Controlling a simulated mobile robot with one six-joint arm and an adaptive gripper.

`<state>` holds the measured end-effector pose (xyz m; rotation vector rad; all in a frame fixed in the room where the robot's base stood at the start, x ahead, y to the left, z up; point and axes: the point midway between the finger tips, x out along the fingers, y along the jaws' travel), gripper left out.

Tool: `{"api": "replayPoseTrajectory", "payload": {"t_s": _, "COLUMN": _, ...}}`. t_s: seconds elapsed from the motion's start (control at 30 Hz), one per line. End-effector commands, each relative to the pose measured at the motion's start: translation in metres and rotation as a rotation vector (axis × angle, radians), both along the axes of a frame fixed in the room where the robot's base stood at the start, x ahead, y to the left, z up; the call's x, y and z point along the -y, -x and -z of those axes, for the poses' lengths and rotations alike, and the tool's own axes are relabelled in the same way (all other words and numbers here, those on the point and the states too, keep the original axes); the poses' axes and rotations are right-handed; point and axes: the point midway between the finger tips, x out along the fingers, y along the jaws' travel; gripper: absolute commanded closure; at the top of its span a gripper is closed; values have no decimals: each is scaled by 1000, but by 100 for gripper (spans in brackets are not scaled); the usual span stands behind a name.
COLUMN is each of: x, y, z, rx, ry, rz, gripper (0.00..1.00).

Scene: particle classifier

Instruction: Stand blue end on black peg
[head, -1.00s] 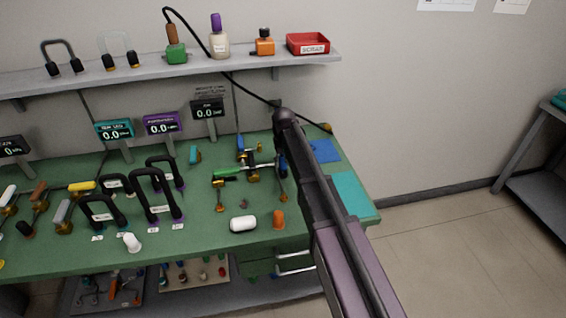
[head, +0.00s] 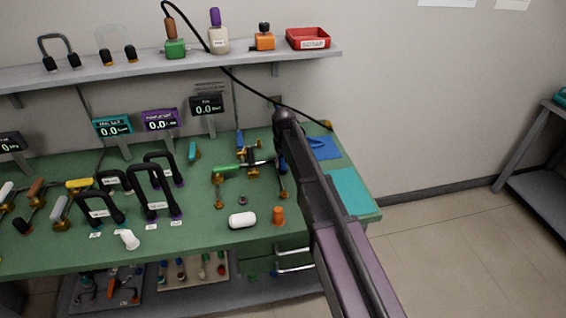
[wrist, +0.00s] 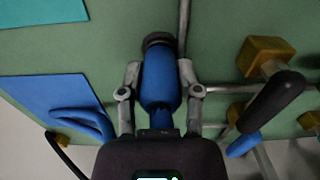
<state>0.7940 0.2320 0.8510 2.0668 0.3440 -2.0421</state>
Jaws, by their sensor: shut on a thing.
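My gripper (wrist: 159,78) is shut on a blue handle-shaped piece (wrist: 158,75) in the wrist view. One finger lies on each side of it, and its far end has a dark round cap (wrist: 158,40). The green mat lies beyond that end; I cannot tell whether the cap touches anything. In the head view my arm hides most of my gripper and the held piece. I cannot clearly identify the black peg; a small dark round thing (head: 242,200) stands on the green bench (head: 195,235).
A brass block (wrist: 264,57) and a black handle (wrist: 275,100) are close right of my gripper. A blue mat (wrist: 50,105) lies left. A green handle (head: 226,171), a white cylinder (head: 242,220) and an orange piece (head: 278,215) are on the bench. A shelf (head: 180,70) runs behind.

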Motion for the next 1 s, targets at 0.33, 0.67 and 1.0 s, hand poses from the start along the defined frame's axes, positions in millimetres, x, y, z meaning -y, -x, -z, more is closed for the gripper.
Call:
{"api": "replayPoseTrajectory", "payload": {"t_s": 0.33, "x": 0, "y": 0, "z": 4, "rx": 0, "ry": 0, "rz": 0, "gripper": 26}}
{"api": "replayPoseTrajectory", "payload": {"t_s": 0.67, "x": 0, "y": 0, "z": 4, "rx": 0, "ry": 0, "rz": 0, "gripper": 15}}
{"api": "replayPoseTrajectory", "payload": {"t_s": 1.0, "x": 0, "y": 0, "z": -2, "rx": 0, "ry": 0, "rz": 0, "gripper": 15}}
